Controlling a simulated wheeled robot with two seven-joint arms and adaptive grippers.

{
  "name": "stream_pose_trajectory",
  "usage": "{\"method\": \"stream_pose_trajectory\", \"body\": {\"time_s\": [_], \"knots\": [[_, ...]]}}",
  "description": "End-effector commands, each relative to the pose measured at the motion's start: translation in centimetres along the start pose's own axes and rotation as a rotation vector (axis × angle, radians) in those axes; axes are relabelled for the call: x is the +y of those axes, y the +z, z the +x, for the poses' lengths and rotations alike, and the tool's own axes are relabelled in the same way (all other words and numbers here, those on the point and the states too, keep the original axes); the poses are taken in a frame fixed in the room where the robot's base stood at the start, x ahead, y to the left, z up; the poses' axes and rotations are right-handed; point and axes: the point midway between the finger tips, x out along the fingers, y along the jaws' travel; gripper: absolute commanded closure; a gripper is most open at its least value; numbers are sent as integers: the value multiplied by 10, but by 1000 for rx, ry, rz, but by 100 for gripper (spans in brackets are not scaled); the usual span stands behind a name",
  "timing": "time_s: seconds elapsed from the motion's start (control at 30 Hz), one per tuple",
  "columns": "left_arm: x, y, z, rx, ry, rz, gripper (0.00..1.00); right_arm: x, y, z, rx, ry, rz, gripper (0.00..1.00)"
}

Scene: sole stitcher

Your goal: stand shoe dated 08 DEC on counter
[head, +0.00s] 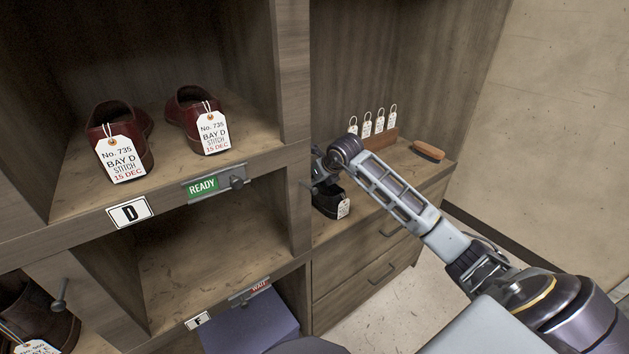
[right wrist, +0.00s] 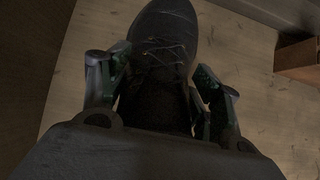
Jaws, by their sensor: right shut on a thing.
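A black lace-up shoe (head: 329,203) with a white tag (head: 343,208) is at the counter (head: 375,205), near its left end beside the shelf unit. The tag's writing is too small to read. My right gripper (head: 325,168) is above the shoe and shut on it. In the right wrist view the fingers of my right gripper (right wrist: 160,85) clasp both sides of the shoe (right wrist: 165,35), toe pointing away. The shoe looks upright; I cannot tell whether its sole touches the counter. My left gripper is out of view.
A wooden block with several white tags (head: 378,136) and a brush (head: 428,152) stand at the back of the counter. Bay D (head: 72,203) holds two dark red shoes tagged 15 DEC. A blue-purple box (head: 250,325) sits lower, beside a dark shoe (head: 38,318).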

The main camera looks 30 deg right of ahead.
Motion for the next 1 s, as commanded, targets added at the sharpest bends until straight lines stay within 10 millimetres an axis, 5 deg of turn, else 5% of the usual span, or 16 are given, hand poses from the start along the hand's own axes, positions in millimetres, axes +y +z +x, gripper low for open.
{"method": "stream_pose_trajectory", "body": {"time_s": [0.23,0.27,0.43,1.0], "knots": [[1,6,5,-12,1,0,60,0,1,0,-3,0,0,75],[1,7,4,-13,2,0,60,0,0,0,0,0,0,34],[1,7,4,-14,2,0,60,0,0,0,0,1,0,13],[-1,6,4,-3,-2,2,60,0,0,-6,0,0,0,13]]}}
